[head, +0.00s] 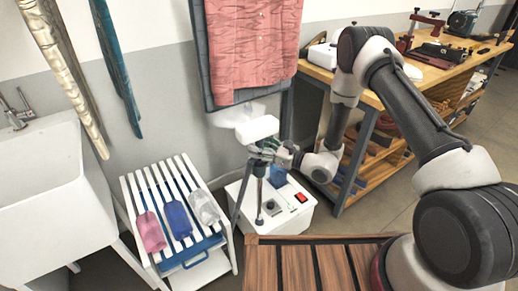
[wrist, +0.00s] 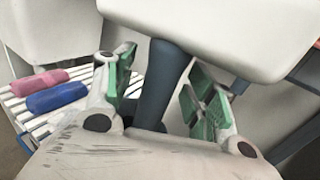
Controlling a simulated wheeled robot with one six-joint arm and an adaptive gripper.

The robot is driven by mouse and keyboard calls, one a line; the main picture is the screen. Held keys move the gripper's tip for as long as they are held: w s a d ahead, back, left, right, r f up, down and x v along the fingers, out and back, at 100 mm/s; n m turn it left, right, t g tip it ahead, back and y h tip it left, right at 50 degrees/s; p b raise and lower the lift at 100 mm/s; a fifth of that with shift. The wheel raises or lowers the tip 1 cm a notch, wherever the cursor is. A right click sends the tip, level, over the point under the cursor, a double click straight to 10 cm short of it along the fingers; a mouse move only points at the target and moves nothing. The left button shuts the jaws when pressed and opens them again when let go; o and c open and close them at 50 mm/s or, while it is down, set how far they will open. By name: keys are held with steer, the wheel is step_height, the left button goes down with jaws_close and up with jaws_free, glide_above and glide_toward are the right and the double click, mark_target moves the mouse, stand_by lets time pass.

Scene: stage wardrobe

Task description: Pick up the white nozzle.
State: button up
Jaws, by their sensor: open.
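The white nozzle (head: 257,129) is a wide white head on a dark upright stem, in front of the wall below the hanging pink cloth. In the wrist view its white head (wrist: 220,30) fills the top. The dark stem drops between the two green-padded fingers of my gripper (wrist: 163,95). The fingers are open, one on each side of the stem, with gaps showing. In the head view my gripper (head: 263,150) is just under the white head, and its fingers partly hide the stem.
A white machine box (head: 300,212) with a red switch stands below the nozzle. A white slatted rack (head: 160,172) holds pink, blue and clear bottles at the left, beside a sink (head: 40,175). A workbench (head: 370,97) stands at the right. A brown slatted surface (head: 300,265) is in front.

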jaws_close()
steer(key=shift+r, duration=0.15)
